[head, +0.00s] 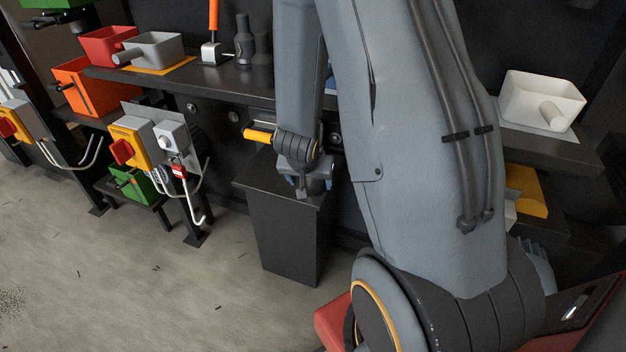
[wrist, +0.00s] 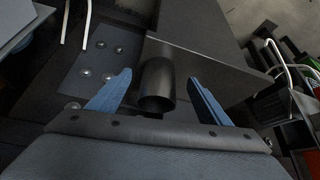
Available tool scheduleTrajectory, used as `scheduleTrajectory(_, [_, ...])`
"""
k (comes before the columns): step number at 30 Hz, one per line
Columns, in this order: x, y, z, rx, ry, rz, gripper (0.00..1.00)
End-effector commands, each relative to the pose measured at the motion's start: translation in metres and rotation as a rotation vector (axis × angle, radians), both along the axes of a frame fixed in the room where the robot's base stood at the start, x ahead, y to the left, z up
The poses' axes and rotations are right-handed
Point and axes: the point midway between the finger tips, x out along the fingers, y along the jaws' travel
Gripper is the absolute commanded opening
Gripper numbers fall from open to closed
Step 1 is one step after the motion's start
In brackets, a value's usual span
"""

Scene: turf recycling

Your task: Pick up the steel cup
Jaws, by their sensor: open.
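The steel cup (wrist: 157,88) shows in the wrist view as a dark grey cylinder with its round open mouth toward the camera. It sits between the two blue fingers of my gripper (wrist: 158,77), with a visible gap on each side. My gripper (head: 314,187) is open and hangs over the top of a dark pedestal (head: 285,235) in the head view. There the cup is mostly hidden behind my gripper, and I cannot make out its outline.
A dark shelf (head: 225,92) runs behind, bearing a grey bin (head: 160,50) and dark bottles. A yellow switch box (head: 130,145) stands left of the pedestal. A white bin (head: 540,98) is at the right. The floor (head: 120,270) at the front left is clear.

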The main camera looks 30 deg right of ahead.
Motion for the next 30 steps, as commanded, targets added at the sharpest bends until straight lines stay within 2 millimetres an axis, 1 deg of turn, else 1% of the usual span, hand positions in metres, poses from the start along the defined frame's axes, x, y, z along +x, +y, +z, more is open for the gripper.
scheduleTrajectory(1, [0.006, -0.007, 0.000, 0.000, 0.000, -0.002, 0.72])
scheduleTrajectory(3, [0.015, -0.014, 0.000, 0.001, 0.001, -0.002, 0.72])
scheduleTrajectory(7, [0.028, -0.025, -0.001, 0.001, 0.000, -0.001, 0.72])
scheduleTrajectory(10, [0.030, -0.026, -0.011, 0.001, 0.002, 0.001, 0.72])
scheduleTrajectory(17, [0.030, -0.026, -0.011, 0.001, 0.001, 0.001, 0.72])
scheduleTrajectory(18, [0.030, -0.026, -0.011, 0.001, 0.001, 0.001, 0.70])
scheduleTrajectory(20, [0.030, -0.026, -0.011, 0.001, 0.001, 0.001, 0.60])
scheduleTrajectory(24, [0.030, -0.026, -0.011, 0.001, 0.000, 0.000, 0.36])
scheduleTrajectory(26, [0.030, -0.026, -0.011, 0.001, 0.001, 0.001, 0.26])
scheduleTrajectory(30, [0.030, -0.026, -0.011, 0.001, 0.000, 0.000, 0.25])
